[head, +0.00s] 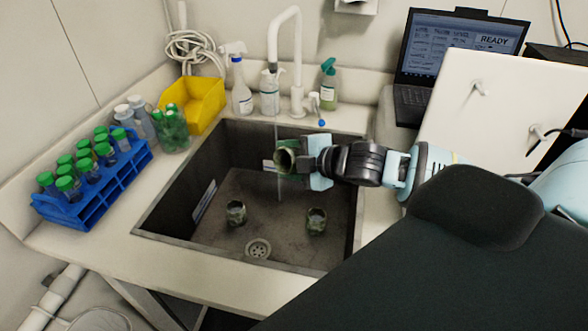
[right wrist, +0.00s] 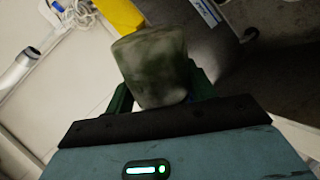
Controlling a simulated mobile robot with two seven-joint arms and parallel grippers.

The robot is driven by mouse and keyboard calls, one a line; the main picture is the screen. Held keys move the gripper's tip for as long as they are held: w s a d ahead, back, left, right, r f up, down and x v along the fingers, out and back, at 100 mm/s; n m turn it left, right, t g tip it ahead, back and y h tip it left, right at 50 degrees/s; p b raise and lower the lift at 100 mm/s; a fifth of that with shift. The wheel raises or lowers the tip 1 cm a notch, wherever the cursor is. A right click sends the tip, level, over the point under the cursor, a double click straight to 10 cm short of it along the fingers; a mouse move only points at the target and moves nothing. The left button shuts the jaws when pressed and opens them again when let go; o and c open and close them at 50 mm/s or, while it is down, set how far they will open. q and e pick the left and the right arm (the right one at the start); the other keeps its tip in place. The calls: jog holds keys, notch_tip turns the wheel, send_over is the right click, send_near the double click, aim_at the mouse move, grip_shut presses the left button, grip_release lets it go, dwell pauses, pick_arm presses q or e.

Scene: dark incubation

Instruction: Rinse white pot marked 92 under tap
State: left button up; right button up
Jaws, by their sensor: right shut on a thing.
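My right gripper (head: 306,162) is shut on a small pot (head: 286,160) and holds it over the sink, tipped on its side with its mouth to the left. The pot looks pale and smeared with dark green; no number can be read on it. In the right wrist view the pot (right wrist: 152,62) sits between the green fingers. The white tap (head: 284,28) arches over the sink, and a thin stream falls from it at the pot's mouth. I cannot tell whether it enters the pot. My left gripper is not in view.
Two similar dirty pots (head: 236,213) (head: 316,221) stand on the sink floor near the drain (head: 258,248). A blue rack (head: 95,185) of green-capped tubes is left of the sink (head: 150,222). Behind it stand a yellow bin (head: 200,103), bottles (head: 241,92) and a laptop (head: 460,48).

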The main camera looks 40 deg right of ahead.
jog(key=shift+d+f+m+y, duration=0.25)
jog(key=shift+f+m+y, duration=0.05)
jog(key=shift+m+y, duration=0.35)
jog(key=shift+m, duration=0.35)
jog(key=shift+d+f+m+y+b, duration=0.1)
jog(key=shift+f+m+y+b, duration=0.5)
jog(key=shift+m, duration=0.2)
jog(key=shift+f+m+y, duration=0.15)
jog(key=shift+m+y, duration=0.1)
jog(key=shift+m, duration=0.15)
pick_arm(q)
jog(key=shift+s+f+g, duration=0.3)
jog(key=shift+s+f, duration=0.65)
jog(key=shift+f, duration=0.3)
pick_arm(e)
jog(key=shift+w+r, duration=0.1)
jog(key=shift+r, duration=0.1)
